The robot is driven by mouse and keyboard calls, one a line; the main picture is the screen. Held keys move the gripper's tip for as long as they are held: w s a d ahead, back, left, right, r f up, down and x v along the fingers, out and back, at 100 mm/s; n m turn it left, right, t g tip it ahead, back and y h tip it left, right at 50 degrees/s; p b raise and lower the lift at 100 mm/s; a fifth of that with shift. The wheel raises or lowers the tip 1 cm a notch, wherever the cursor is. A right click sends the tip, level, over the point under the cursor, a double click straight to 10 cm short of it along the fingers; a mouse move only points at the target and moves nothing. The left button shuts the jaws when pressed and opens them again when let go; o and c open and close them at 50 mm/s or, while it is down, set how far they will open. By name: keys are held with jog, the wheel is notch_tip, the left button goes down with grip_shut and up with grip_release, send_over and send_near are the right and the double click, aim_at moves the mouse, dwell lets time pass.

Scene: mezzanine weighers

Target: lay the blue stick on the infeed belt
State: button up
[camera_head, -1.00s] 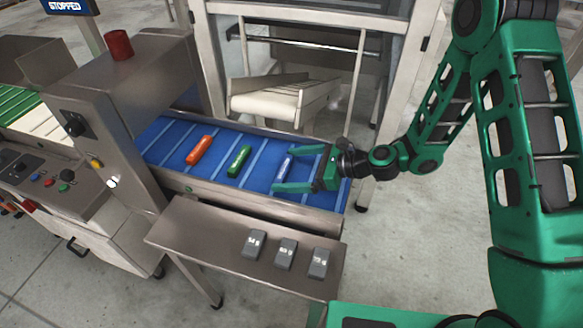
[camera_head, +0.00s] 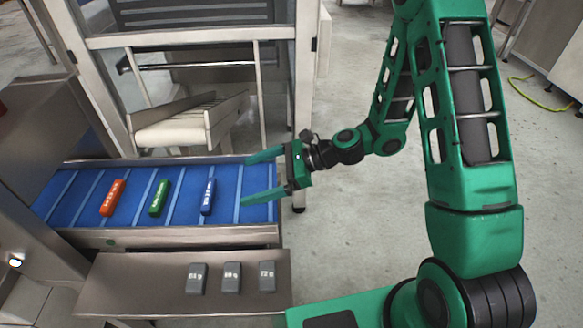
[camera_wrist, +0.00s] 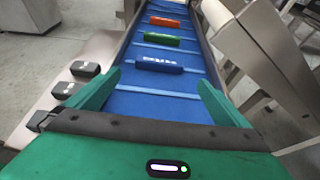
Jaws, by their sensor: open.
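My gripper (camera_head: 262,177) is open and empty over the right end of the belt. Its two fingers are apart, to the right of the blue stick and clear of it. In the wrist view my fingers (camera_wrist: 155,90) frame bare belt, with the blue stick beyond their tips.
A green stick (camera_head: 159,198) and an orange stick (camera_head: 112,198) lie on the belt farther left. A steel shelf (camera_head: 150,285) in front holds several grey blocks. A cream tray (camera_head: 185,130) and a frame stand behind the belt. Floor to the right is open.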

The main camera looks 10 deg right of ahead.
jog(key=s+d+r+n+h, duration=0.1)
jog(key=s+d+n+h, duration=0.2)
jog(key=d, duration=0.5)
jog(key=s+d+r+n+h, duration=0.2)
jog(key=d+n+h, duration=0.15)
jog(key=d, duration=0.45)
jog(key=s+d+r+n+h, duration=0.1)
jog(key=s+d+n+h, duration=0.2)
jog(key=d, duration=0.6)
jog(key=s+d+r+n+g+h, duration=0.1)
jog(key=s+d+r+n, duration=0.1)
jog(key=s+d+r, duration=0.2)
jog(key=s+d+r+n+h, duration=0.1)
jog(key=s+d+r, duration=0.4)
jog(key=s+d, duration=0.5)
jog(key=s+h, duration=0.1)
jog(key=s, duration=0.1)
jog(key=shift+s+d+r+n+g, duration=0.15)
jog(key=shift+s+d+n+g, duration=0.15)
jog(key=shift+n+g, duration=0.1)
jog(key=shift+h, duration=0.25)
